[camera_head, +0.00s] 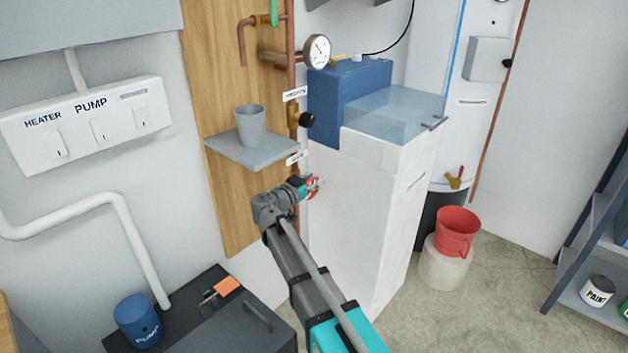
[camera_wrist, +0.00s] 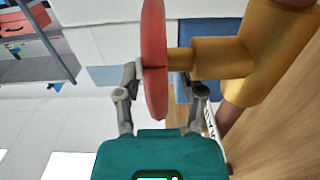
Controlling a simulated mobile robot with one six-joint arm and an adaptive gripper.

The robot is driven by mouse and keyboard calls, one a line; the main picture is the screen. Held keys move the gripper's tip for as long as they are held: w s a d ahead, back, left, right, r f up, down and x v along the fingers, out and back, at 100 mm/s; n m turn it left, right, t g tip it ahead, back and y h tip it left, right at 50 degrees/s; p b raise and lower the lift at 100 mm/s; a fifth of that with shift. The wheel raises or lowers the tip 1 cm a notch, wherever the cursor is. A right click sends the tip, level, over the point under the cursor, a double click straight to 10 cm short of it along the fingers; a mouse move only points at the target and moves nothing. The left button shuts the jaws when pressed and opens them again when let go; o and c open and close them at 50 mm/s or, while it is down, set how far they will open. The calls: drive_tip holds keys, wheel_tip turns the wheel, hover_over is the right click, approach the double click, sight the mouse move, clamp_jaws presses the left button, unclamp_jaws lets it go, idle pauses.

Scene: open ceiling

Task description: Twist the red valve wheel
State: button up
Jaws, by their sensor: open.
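The red valve wheel (camera_wrist: 154,60) shows edge-on in the wrist view, fixed on a brass stem and valve body (camera_wrist: 240,55). My gripper (camera_wrist: 164,80) is open, with one grey finger on each side of the wheel's rim; I cannot tell whether either finger touches it. In the head view the wheel (camera_head: 313,187) is small, beside the copper pipe and just past the end of my arm. My gripper (camera_head: 304,186) partly covers it there.
A grey shelf (camera_head: 265,155) with a grey cup (camera_head: 250,125) is just above my gripper. A white cabinet (camera_head: 360,220) stands close on the right. A dark cabinet (camera_head: 190,325) with keys is below left. A red bucket (camera_head: 457,230) stands farther right.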

clamp_jaws()
idle(0.3)
drive_tip(key=shift+s+f+t+h+b, duration=0.15)
drive_tip(key=shift+t+h+b, duration=0.15)
drive_tip(key=shift+b, duration=0.45)
